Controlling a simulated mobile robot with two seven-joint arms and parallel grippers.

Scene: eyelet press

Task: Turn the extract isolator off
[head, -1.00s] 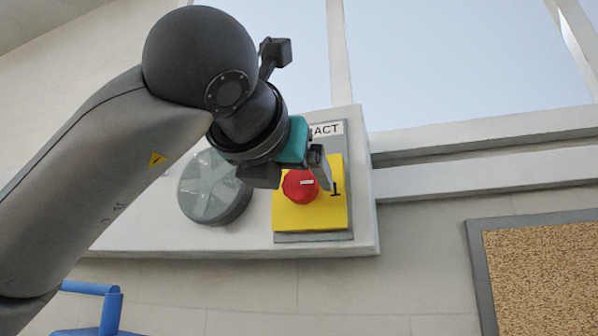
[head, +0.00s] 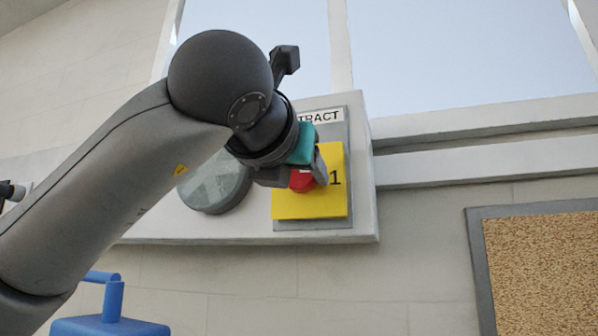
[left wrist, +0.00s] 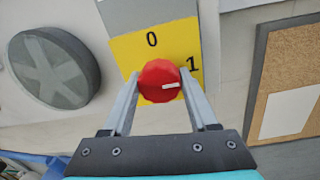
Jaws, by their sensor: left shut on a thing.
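The extract isolator is a yellow plate (head: 290,208) with a red rotary knob (head: 301,183), on a grey backing under a label of which "TRACT" shows. In the left wrist view the knob (left wrist: 160,81) sits between both fingers, and its white mark points right, a little below the "1". The "0" stands above the knob. My left gripper (left wrist: 161,90) is shut on the knob, one finger on each side. In the head view my left gripper (head: 302,176) partly covers the knob and hides the "0". My right gripper is not in view.
A round grey fan-like disc (head: 215,185) is left of the isolator on the same pale panel (head: 364,180). A framed cork board (head: 540,262) hangs at the right. A blue object with a handle (head: 108,322) stands low at the left. Windows are above.

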